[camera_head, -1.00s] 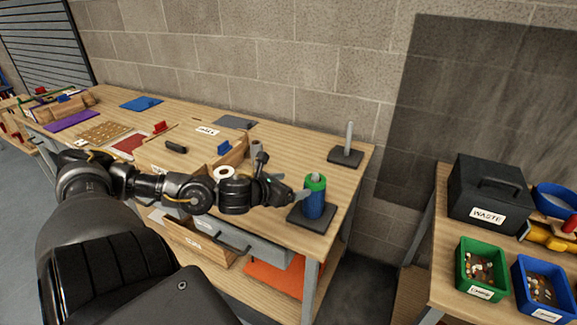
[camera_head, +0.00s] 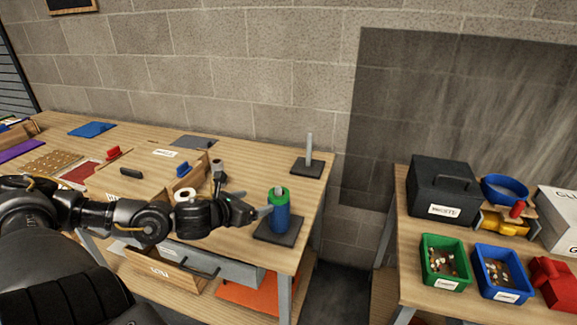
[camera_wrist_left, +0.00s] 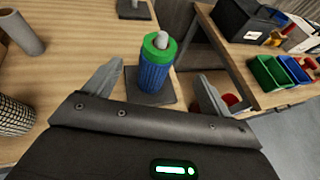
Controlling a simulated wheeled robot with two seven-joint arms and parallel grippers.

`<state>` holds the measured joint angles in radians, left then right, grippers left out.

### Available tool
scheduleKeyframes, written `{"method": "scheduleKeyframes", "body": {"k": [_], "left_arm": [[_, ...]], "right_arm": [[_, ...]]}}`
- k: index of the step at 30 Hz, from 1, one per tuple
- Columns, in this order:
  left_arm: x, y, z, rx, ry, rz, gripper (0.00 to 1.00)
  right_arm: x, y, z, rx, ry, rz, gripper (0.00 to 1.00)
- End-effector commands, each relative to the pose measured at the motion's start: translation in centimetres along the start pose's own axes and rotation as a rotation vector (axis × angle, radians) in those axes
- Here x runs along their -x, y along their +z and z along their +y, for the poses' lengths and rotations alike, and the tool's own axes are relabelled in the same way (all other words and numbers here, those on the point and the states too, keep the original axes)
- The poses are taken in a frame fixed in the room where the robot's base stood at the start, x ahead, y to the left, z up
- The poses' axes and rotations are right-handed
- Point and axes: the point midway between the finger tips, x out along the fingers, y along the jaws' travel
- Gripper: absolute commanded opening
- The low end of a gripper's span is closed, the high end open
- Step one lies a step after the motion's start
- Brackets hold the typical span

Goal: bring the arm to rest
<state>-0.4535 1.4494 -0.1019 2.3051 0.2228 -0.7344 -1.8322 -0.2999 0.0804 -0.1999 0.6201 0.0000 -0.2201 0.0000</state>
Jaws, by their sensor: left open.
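My left arm reaches in from the left over the workbench (camera_head: 330,160) in the head view. My left gripper (camera_head: 262,202) is open and empty, with its fingers pointing right, close to a blue and green cylinder on a peg. In the left wrist view the two fingers of my left gripper (camera_wrist_left: 155,82) stand wide apart. The blue cylinder with a green top (camera_wrist_left: 155,68) stands upright beyond and between them, apart from them as far as I can tell. In the head view this cylinder (camera_head: 280,217) sits on a dark square base (camera_head: 292,236). My right gripper is not in view.
A second dark base with a bare grey peg (camera_head: 308,155) stands behind. A side table at right holds a black waste box (camera_head: 440,187), a green bin (camera_head: 430,276) and a blue bin (camera_head: 484,289). A gap separates the tables.

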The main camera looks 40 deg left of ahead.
Motion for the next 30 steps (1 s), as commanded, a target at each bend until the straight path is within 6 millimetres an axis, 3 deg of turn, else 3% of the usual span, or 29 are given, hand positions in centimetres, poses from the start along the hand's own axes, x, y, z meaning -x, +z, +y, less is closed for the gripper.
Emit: {"method": "scheduleKeyframes", "body": {"k": [7,11,17,21,24,30], "left_arm": [[0.0,-0.2,0.0,0.016,0.003,0.003,0.84],[0.4,-2.7,0.0,0.188,0.041,0.032,0.84],[2.5,-11.8,-1.5,0.855,0.222,0.132,0.84],[5.0,-18.5,-4.7,1.393,0.414,0.19,0.84],[7.0,-22.4,-7.9,1.747,0.571,0.212,0.84],[10.2,-26.7,-13.6,2.242,0.857,0.213,0.84]], "right_arm": [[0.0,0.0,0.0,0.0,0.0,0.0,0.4],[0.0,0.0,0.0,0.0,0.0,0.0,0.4],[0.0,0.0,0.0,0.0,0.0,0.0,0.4],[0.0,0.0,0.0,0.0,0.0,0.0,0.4],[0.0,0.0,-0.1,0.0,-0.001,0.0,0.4],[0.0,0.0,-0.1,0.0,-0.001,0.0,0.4]]}}
